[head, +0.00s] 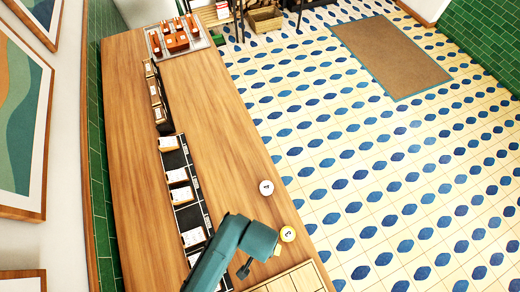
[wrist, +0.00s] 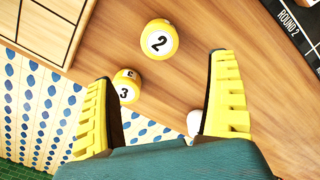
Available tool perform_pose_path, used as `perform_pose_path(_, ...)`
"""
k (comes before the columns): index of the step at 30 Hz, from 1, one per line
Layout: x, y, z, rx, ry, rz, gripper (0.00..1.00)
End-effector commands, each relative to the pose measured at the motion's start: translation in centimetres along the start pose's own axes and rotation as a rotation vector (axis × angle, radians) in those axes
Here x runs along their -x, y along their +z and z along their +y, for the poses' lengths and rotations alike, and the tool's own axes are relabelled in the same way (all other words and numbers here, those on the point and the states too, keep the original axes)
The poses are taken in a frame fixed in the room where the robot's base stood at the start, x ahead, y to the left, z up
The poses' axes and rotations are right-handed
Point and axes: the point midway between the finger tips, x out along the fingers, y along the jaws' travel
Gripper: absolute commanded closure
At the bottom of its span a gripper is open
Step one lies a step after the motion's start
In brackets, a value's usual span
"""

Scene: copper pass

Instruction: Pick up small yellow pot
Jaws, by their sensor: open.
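No plainly pot-shaped yellow thing can be made out. Two small round yellow and white things stand on the wooden counter in the wrist view: one marked 2 (wrist: 159,39), and one marked 3 (wrist: 126,87) near the counter's floor-side edge. My gripper (wrist: 163,67) is open and empty, its yellow-padded fingers spread wide. The thing marked 3 shows between the fingers, close to the left one; the thing marked 2 lies beyond the fingertips.
A white round thing (head: 266,187) stands on the counter (head: 205,95). A black strip with white cards (head: 178,175) runs along the left. A tray with copper-coloured things (head: 175,42) is at the far end. Tiled floor lies right.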

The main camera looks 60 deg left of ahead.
Motion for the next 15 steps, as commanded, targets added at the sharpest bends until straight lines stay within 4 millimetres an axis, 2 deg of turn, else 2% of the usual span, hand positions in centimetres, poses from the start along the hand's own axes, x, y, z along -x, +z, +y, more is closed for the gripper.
perform_pose_path(1,-1.4,0.1,0.0,-0.001,-0.001,-0.004,0.11)
perform_pose_path(6,-5.4,0.0,0.0,-0.001,-0.001,-0.002,0.11)
perform_pose_path(15,-9.2,0.2,0.1,-0.002,0.000,-0.001,0.11)
